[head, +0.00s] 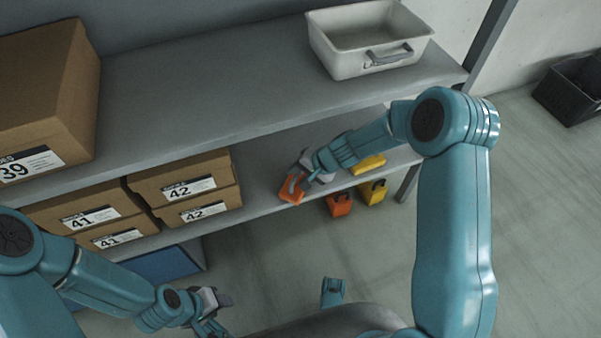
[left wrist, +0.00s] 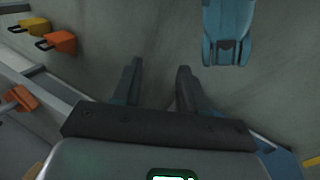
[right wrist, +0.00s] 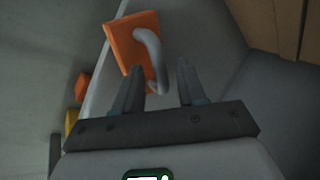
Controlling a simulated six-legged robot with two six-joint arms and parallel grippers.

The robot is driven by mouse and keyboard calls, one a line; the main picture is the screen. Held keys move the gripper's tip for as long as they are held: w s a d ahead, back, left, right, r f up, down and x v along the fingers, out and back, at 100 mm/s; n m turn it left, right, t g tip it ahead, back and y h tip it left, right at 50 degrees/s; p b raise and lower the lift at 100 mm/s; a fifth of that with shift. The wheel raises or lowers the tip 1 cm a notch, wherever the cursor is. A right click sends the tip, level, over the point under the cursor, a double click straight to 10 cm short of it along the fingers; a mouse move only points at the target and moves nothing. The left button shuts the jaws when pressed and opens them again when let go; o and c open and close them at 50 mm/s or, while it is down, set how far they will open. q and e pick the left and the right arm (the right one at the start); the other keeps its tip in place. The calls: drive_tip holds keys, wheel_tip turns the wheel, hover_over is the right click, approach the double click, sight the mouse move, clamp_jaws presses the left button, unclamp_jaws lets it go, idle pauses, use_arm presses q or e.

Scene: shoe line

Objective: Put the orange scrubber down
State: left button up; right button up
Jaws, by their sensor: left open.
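The orange scrubber (head: 291,190), an orange slab with a grey curved handle, is at the front edge of the lower shelf (head: 262,190). My right gripper (head: 308,176) is right at it. In the right wrist view, the scrubber (right wrist: 128,45) is just ahead of the fingertips, its grey handle reaching the gap between them. The right fingers (right wrist: 158,88) are apart, with no clear grip on the handle. The scrubber also shows at the left of the left wrist view (left wrist: 20,98). My left gripper (head: 222,300) is open and empty, low in front of the shelving.
An orange item (head: 338,205) and a yellow item (head: 373,192), both with dark handles, are beside the shelf's front edge. Another yellow item (head: 368,164) is behind my right forearm. Shoe boxes (head: 185,187) fill the lower shelf's left. A white bin (head: 365,60) stands on the upper shelf.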

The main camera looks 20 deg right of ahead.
drive_tip(key=shift+d+r+p, duration=0.15)
drive_tip(key=shift+r+p, duration=0.25)
drive_tip(key=shift+r, duration=0.1)
drive_tip(key=p+v, duration=0.4)
drive_tip(key=v, duration=0.7)
drive_tip(key=s+a+f+n+g, duration=0.1)
drive_tip(key=s+a+f+n, duration=0.1)
drive_tip(key=s, duration=0.5)
drive_tip(key=s+a+f+n+g, duration=0.1)
drive_tip(key=s+a+f+n, duration=0.1)
drive_tip(key=s+a+f, duration=0.2)
drive_tip(key=s+a+f+n+g+h, duration=0.1)
drive_tip(key=s+a+f+n+g, duration=0.1)
drive_tip(key=s+f, duration=0.5)
drive_tip(key=s+a, duration=0.1)
drive_tip(key=s, duration=0.3)
drive_tip(key=shift+s+f, duration=0.2)
drive_tip(key=shift+f, duration=0.05)
drive_tip(key=shift+a, duration=0.1)
